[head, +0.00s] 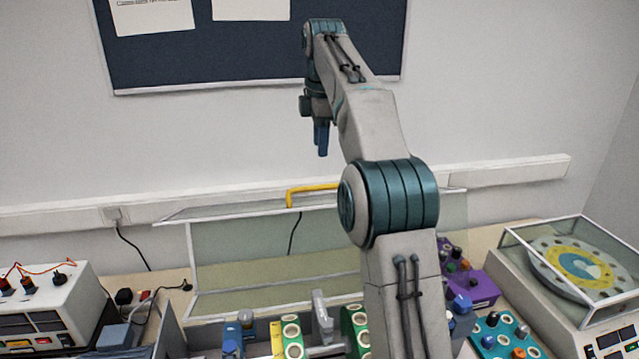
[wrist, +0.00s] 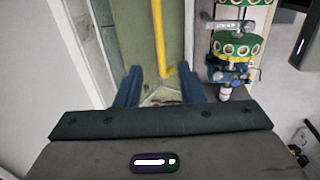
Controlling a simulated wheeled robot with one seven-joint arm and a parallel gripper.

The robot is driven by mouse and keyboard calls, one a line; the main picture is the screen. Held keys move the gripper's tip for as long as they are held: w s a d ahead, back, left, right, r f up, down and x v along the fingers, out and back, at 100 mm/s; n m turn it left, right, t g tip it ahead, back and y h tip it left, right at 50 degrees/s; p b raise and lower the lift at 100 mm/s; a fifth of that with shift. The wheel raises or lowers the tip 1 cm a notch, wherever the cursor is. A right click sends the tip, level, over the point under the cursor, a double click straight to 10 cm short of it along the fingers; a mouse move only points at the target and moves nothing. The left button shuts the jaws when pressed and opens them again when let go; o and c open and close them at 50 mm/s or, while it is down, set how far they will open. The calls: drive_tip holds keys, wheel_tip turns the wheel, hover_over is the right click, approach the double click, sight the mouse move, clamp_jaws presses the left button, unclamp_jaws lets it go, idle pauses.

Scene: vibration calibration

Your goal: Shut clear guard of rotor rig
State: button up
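The clear guard (head: 240,243) stands raised at the back of the rotor rig in the head view, with a yellow handle (head: 312,188) on its top edge. The rig's green rotor discs (head: 292,338) lie uncovered in front of it, partly hidden by my arm. My gripper (head: 321,150) hangs fingers-down above the handle in the head view. In the wrist view my gripper (wrist: 160,72) has its two blue fingers spread apart. The yellow handle (wrist: 158,35) shows between and beyond the fingertips there; I cannot tell whether they touch.
A white power unit (head: 45,305) with red leads stands at the left. A turntable device (head: 510,275) under a clear cover stands at the right, with a teal knob panel (head: 505,335) and a purple box (head: 480,290) beside it. The wall is close behind.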

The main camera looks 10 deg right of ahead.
sight(319, 186)
drive_tip(key=f, duration=0.3)
drive_tip(key=w+f+b, duration=0.1)
drive_tip(key=f, duration=0.6)
drive_tip(key=shift+w+f, duration=0.3)
drive_tip(key=shift+f, duration=0.1)
clamp_jaws()
